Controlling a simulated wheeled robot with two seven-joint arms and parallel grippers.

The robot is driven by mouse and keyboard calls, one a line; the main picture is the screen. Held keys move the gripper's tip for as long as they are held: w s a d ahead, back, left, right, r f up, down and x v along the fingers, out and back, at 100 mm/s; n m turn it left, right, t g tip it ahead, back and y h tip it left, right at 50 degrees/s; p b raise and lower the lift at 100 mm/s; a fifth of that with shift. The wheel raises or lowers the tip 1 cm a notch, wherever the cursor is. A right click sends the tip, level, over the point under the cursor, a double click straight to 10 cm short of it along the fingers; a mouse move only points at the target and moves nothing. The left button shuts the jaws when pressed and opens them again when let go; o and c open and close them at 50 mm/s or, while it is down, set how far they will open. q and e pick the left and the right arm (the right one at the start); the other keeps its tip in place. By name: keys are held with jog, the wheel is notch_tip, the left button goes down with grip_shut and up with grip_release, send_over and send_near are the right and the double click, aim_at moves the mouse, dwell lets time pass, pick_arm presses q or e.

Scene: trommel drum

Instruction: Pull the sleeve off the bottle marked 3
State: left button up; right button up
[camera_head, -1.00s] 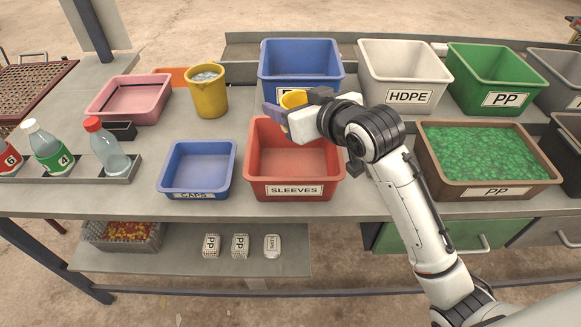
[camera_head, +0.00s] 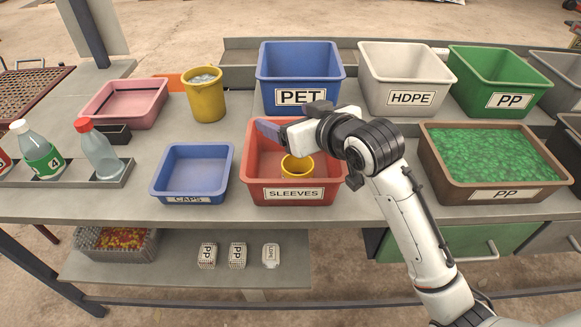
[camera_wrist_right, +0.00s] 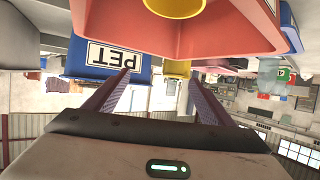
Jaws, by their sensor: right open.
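The yellow sleeve (camera_head: 297,167) lies inside the red SLEEVES bin (camera_head: 293,195), its round open end up; part of it also shows at the top of the right wrist view (camera_wrist_right: 178,7). My right gripper (camera_head: 269,130) is open and empty above that bin, apart from the sleeve. Its two purple fingers stand spread in the right wrist view (camera_wrist_right: 159,76). A clear bottle with a red cap (camera_head: 101,154) stands bare, with no sleeve or number showing, in the grey rack (camera_head: 110,180) at left. No number 3 is readable. My left gripper is out of view.
Beside the bare bottle stands a bottle with a green 4 sleeve (camera_head: 41,155). A blue CAPS bin (camera_head: 190,187) is left of the red bin. The blue PET bin (camera_head: 300,75), white HDPE bin (camera_head: 407,75) and yellow bucket (camera_head: 206,101) stand behind.

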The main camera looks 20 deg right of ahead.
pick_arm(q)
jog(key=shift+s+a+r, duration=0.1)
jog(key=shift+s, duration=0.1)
pick_arm(e)
jog(key=v, duration=1)
jog(key=shift+s, duration=0.2)
